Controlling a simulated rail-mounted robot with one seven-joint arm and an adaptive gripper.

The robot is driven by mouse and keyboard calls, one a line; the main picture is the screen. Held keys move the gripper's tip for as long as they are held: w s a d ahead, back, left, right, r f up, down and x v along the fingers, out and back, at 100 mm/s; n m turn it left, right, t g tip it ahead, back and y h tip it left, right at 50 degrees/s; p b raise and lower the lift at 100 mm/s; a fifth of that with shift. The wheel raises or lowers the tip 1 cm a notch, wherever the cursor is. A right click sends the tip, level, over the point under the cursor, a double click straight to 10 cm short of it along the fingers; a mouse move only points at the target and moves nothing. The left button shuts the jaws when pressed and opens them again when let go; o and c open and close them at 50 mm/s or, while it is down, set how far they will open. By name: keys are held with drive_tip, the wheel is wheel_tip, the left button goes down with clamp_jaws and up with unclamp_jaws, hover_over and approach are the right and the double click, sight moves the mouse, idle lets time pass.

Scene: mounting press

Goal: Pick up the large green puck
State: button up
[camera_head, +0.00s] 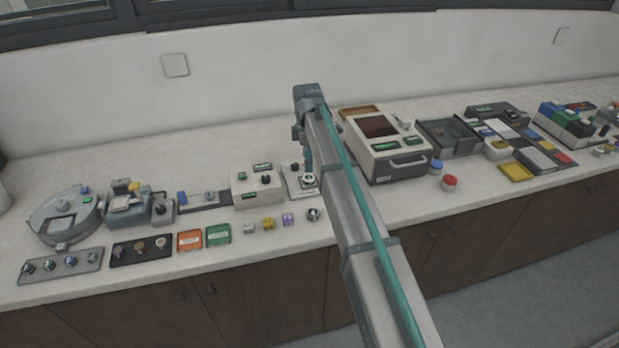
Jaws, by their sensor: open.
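My arm reaches across the counter, and my gripper (308,172) points down at its far end, open. It is over a small pale plate (292,192) beside the cream control box. A small round piece with a dark and greenish look (309,181) shows right at the fingertips; whether it is the large green puck, and whether the fingers touch it, is too small to tell. Another dark greenish round piece (28,268) sits at the left end of a grey tray (62,277) at the front left, far from my gripper.
The cream control box (257,190) stands just left of my gripper. A large cream machine (385,150) stands close on the right. Small coloured pieces (268,224) lie in front. Orange (190,240) and green (218,235) square trays lie front left. The back strip of counter is clear.

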sight(309, 178)
drive_tip(key=shift+w+d+f+p, duration=0.15)
drive_tip(key=shift+f+p, duration=0.5)
drive_tip(key=shift+f, duration=1.25)
drive_tip(key=shift+w+a+f+p, duration=0.1)
drive_tip(key=shift+f+p, duration=0.5)
drive_tip(key=shift+f, duration=1.25)
drive_tip(key=c, duration=1.2)
drive_tip(key=shift+r, duration=0.2)
